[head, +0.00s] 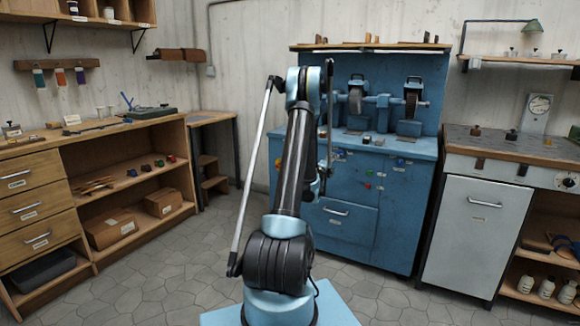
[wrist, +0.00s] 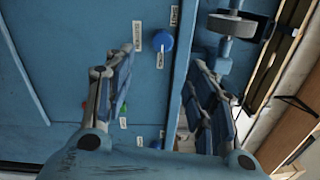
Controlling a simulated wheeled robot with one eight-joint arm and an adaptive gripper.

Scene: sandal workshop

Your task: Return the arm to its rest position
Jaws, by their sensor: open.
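My gripper (wrist: 165,100) shows in the wrist view with its two fingers spread apart and nothing between them. Behind the fingers is the front of the blue grinding cabinet (wrist: 70,40), with a blue button (wrist: 163,41) and small white labels. In the head view my arm (head: 292,160) stands upright in front of the blue cabinet (head: 395,220). My gripper is mostly hidden behind the arm there, so its exact gap to the cabinet cannot be told.
Grinding wheels (head: 411,104) sit on top of the blue cabinet. A wooden workbench (head: 95,140) with drawers and shelves stands at the left. A pale grey cabinet (head: 470,230) stands at the right. The stone floor (head: 180,270) at the left of my arm is clear.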

